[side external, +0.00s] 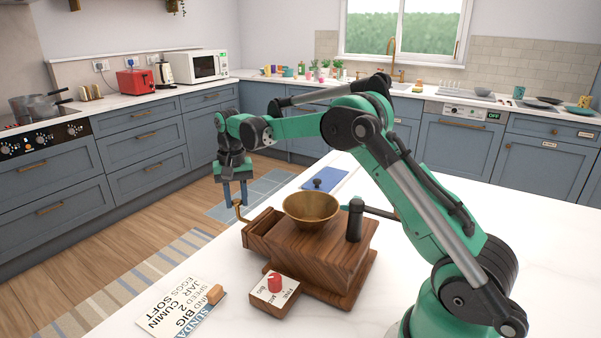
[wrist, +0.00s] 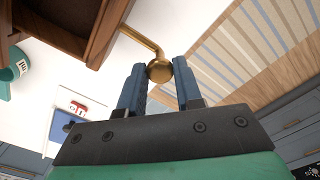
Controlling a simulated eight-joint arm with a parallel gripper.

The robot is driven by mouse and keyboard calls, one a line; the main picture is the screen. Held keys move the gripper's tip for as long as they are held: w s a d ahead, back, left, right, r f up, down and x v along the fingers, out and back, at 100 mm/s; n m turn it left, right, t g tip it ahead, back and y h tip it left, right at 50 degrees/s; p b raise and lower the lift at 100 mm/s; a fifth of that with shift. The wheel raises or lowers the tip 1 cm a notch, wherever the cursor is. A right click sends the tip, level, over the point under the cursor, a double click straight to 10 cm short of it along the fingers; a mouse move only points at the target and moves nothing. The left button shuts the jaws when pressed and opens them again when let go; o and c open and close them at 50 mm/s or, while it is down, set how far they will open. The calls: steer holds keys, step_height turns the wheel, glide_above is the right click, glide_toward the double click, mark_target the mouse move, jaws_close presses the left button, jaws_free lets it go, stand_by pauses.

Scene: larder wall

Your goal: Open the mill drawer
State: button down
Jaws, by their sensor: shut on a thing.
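The wooden mill (side external: 318,255) stands on the white counter with a brass bowl (side external: 311,208) on top. Its drawer (side external: 264,226) sticks out at the left side of the body. The drawer also shows in the wrist view (wrist: 100,38), with its open inside visible. A bent brass handle with a round knob (wrist: 159,71) reaches out from the drawer. My gripper (side external: 236,200) is at the left end of the handle, fingers pointing down. In the wrist view my gripper (wrist: 158,85) has its two blue fingers on either side of the knob, shut on it.
A selector block with a red knob (side external: 276,282) and a printed card (side external: 180,308) with a small wooden piece lie in front of the mill. A blue board with a dark knob (side external: 322,182) lies behind it. The floor is beyond the counter's left edge.

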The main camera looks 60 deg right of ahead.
steer(key=c, duration=0.6)
jaws_free()
steer(key=shift+r, duration=2.85)
steer(key=shift+s+a+r, duration=0.1)
steer(key=s+a+r+n+t, duration=0.4)
steer(key=s+a+r+n, duration=0.1)
steer(key=s+a, duration=0.25)
steer(key=s+a+f+n+t, duration=0.1)
steer(key=s+f, duration=0.1)
steer(key=s, duration=0.3)
steer(key=s+a+f+n+t, duration=0.2)
steer(key=s, duration=0.3)
steer(key=shift+a+f+n, duration=0.3)
steer(key=shift+f, duration=0.05)
